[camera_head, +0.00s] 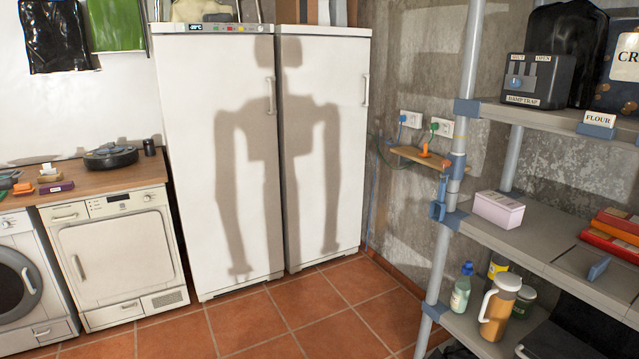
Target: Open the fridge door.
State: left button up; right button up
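Two tall white appliances stand side by side against the back wall, both with doors shut. The left one (190,130) has a top panel with a small display (195,27) and a vertical handle (271,96) near its right edge. The right one (335,70) has a plain top strip and a vertical handle (366,90) at its right edge. I cannot tell which is the fridge; the display reading is too small to be sure. My shadow falls across both doors. Neither of my grippers is in view.
Left are a washing machine (22,285) and dryer (115,255) under a wooden counter (115,175). Right is a metal-post shelf unit (540,240) holding boxes, bottles and a jug (499,305). The tiled floor (290,310) before the tall appliances is clear.

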aim_at(325, 81)
jog(key=i, duration=2.35)
